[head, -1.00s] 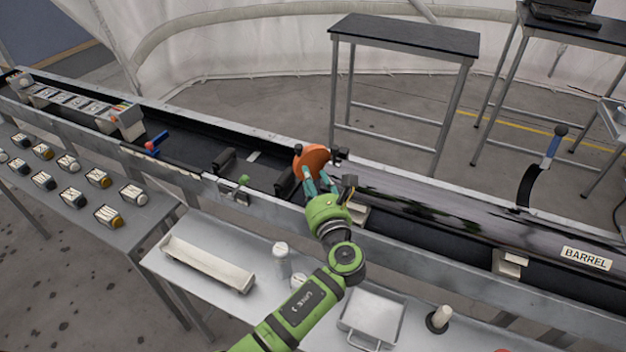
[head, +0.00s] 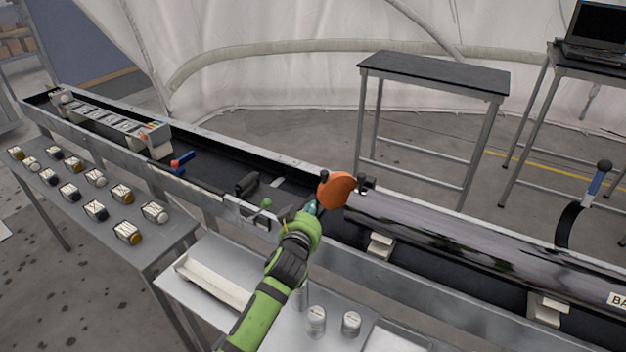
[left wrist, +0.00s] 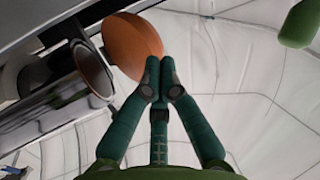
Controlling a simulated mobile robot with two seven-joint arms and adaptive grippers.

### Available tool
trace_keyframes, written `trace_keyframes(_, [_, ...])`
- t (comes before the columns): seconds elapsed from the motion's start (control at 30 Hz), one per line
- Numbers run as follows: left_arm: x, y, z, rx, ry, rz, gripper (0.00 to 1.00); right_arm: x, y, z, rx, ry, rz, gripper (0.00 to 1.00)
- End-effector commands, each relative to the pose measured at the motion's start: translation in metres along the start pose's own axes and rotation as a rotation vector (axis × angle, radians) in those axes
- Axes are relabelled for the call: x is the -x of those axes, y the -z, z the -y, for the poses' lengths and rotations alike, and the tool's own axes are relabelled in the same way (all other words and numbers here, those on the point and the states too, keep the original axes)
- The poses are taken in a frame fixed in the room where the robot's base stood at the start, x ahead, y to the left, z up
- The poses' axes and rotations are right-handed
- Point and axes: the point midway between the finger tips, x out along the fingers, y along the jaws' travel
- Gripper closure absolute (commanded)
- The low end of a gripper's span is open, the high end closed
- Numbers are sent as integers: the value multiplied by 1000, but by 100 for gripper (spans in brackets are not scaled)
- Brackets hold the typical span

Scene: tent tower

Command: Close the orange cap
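The orange cap (head: 337,190) is a round disc standing swung open at the left end of the long grey barrel (head: 450,234). In the left wrist view the cap (left wrist: 132,42) is beside the barrel's open mouth (left wrist: 96,70), which is uncovered. My left gripper (head: 311,207) is at the lower left of the cap. In the left wrist view its teal fingers (left wrist: 160,75) are together, with nothing visible between them. The tips overlap the cap's edge in that picture; I cannot tell whether they touch it. My right gripper is not in view.
A table with several jars (head: 95,210) stands at left. A tray (head: 215,283) and two white jars are on the near table.

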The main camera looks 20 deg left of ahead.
Motion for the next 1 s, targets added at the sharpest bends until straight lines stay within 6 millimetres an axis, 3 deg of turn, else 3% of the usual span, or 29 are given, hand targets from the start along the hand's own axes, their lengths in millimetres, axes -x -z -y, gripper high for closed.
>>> trace_keyframes(0.2, [1, 23, 23, 799, -109, -59, 100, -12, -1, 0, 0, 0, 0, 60])
trace_keyframes(0.4, [6, 43, 38, 1305, -206, -76, 100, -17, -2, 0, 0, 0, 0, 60])
trace_keyframes(0.5, [7, 49, 42, 1424, -234, -77, 100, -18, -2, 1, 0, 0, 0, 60])
trace_keyframes(0.67, [2, 54, 42, 1474, -245, -77, 100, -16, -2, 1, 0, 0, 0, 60])
trace_keyframes(1.0, [-48, 65, 36, 1470, -242, -76, 100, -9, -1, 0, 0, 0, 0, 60])
